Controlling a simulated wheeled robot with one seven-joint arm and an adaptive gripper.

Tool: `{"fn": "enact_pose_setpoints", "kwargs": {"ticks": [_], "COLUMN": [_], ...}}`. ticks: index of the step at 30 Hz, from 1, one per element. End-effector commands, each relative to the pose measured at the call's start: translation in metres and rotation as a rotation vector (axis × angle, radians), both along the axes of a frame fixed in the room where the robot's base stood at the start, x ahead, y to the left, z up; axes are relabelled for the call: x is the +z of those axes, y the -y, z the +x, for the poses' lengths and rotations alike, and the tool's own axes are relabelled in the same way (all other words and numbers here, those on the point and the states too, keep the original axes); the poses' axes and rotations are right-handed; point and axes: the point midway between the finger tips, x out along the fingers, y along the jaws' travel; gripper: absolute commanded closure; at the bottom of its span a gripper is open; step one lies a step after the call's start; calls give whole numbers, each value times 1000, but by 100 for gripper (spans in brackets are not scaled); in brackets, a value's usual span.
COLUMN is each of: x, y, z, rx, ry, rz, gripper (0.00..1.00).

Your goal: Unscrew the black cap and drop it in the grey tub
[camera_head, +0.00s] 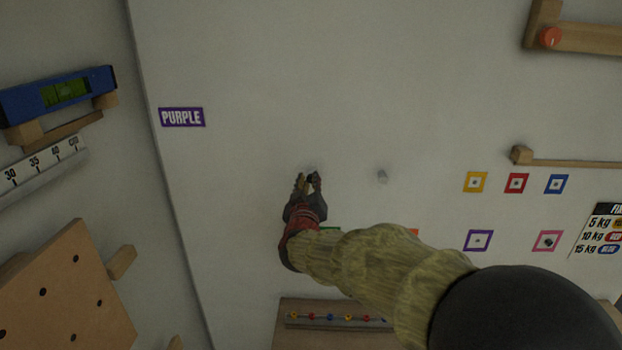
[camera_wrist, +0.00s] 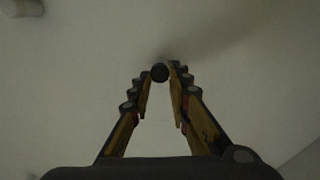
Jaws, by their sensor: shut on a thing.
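The black cap (camera_wrist: 159,72) shows in the wrist view as a small dark round piece between the tips of my gripper (camera_wrist: 160,76). My gripper is shut on it, close to the pale wall. In the head view my gripper (camera_head: 309,180) reaches the wall left of centre, and the cap is a small dark spot between the fingertips. Whether the cap is still on its thread cannot be told, as the fingers hide what lies behind it. I cannot make out a grey tub in either view.
Coloured square frames (camera_head: 516,183) are further right. A PURPLE label (camera_head: 181,117) is at upper left. A wooden shelf (camera_head: 300,308) with coloured beads is below, partly behind my arm.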

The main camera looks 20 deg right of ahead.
Motion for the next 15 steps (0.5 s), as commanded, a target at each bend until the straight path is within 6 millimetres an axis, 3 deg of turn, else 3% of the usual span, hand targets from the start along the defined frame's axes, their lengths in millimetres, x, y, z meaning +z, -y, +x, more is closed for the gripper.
{"fn": "enact_pose_setpoints", "kwargs": {"ticks": [15], "x": [-1], "y": [-3], "z": [0], "rx": [1], "ry": [-135], "rz": [-402], "gripper": [100]}}
